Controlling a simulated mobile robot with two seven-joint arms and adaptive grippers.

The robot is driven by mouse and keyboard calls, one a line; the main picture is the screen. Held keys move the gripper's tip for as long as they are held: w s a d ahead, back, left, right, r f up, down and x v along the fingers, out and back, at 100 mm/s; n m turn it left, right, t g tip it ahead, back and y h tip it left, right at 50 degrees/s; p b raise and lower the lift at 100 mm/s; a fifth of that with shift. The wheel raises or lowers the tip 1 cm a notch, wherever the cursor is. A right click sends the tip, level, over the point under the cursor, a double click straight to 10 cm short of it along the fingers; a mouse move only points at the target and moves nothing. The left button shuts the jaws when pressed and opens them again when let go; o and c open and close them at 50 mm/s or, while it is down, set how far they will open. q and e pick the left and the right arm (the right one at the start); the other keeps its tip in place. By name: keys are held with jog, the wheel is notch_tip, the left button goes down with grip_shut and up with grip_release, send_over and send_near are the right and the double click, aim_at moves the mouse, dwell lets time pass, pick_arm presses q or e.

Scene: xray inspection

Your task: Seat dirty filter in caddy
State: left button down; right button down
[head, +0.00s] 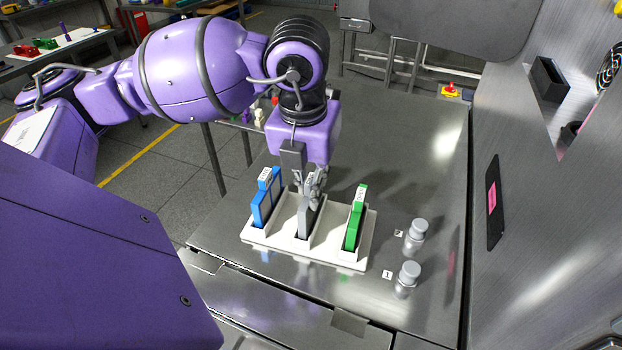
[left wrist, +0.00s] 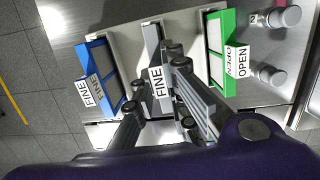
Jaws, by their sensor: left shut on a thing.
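The white caddy (head: 285,241) stands on the metal table with three upright filters in its slots. The blue filter (head: 262,208) is at the left, and the green filter (head: 354,226) is at the right. A grey filter (head: 304,222) stands in the middle slot, with its lower edge within the caddy. My left gripper (head: 313,188) is shut on the grey filter from above. The left wrist view shows its fingers (left wrist: 160,88) on both sides of the grey filter (left wrist: 152,42), which has a FINE label. Whether it touches the slot bottom is hidden. My right gripper is out of view.
Two grey knobs (head: 416,230) stand right of the caddy, beside small number labels. A metal wall with a pink-marked handle (head: 492,198) bounds the table at right. A red button (head: 450,90) sits at the far edge. The tabletop behind the caddy is clear.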

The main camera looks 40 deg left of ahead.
pick_arm(q)
jog(key=shift+f, duration=0.3)
jog(key=c, duration=1.7)
grip_release()
jog(key=r, duration=0.4)
jog(key=s+r, duration=0.1)
jog(key=r, duration=0.7)
jog(key=shift+s+d, duration=0.2)
jog(key=shift+s, duration=0.15)
